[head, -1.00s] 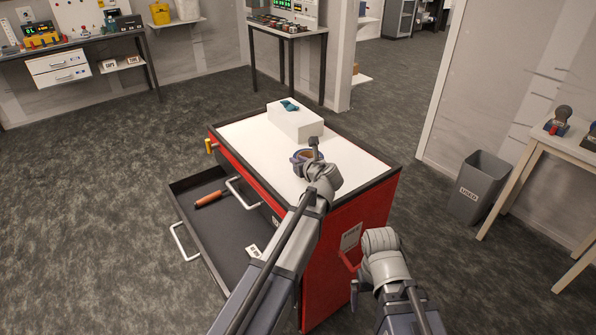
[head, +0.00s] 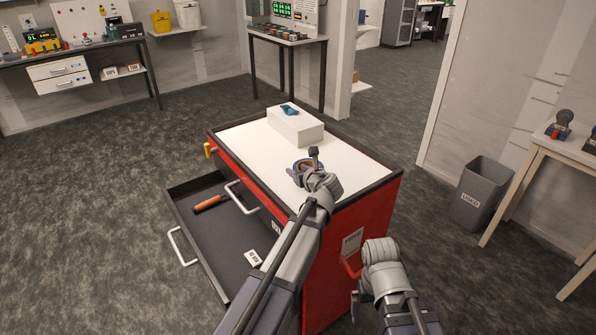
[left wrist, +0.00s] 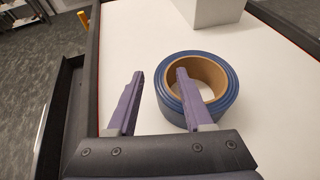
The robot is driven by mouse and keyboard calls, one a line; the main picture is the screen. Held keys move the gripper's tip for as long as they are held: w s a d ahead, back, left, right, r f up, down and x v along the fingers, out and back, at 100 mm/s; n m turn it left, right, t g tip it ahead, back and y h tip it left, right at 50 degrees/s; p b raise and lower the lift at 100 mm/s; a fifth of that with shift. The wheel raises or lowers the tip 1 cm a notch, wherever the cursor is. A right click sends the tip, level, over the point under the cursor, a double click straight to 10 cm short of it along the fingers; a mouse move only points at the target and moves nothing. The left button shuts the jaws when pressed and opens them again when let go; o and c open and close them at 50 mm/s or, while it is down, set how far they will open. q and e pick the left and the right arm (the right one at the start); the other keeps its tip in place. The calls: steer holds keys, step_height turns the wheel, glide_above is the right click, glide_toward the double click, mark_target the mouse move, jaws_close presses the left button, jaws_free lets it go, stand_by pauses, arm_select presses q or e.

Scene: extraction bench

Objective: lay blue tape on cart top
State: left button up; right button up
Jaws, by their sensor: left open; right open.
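The blue tape (left wrist: 222,117) is a roll with a brown cardboard core. It lies flat on the white cart top (head: 345,165), just beyond the left gripper. My left gripper (left wrist: 158,75) is open above the cart top, with one purple finger over the roll's near left side and the other to the left of the roll. I cannot tell whether a finger touches it. In the head view, the tape (head: 298,173) is partly hidden by my left gripper (head: 303,168). My right gripper (head: 355,297) is low at the cart's front right side and mostly hidden by its wrist.
A white box (head: 295,128) with a teal item on it stands at the back of the cart top. The cart's drawer (head: 215,245) is open on the left, holding an orange-handled tool (head: 210,203). A grey bin (head: 482,190) stands to the right.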

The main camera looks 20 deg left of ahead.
arm_select(q)
steer(key=shift+r, duration=0.2)
steer(key=p+v, duration=0.4)
steer(key=v, duration=0.8)
steer(key=shift+p, duration=0.4)
steer(key=shift+f, duration=0.15)
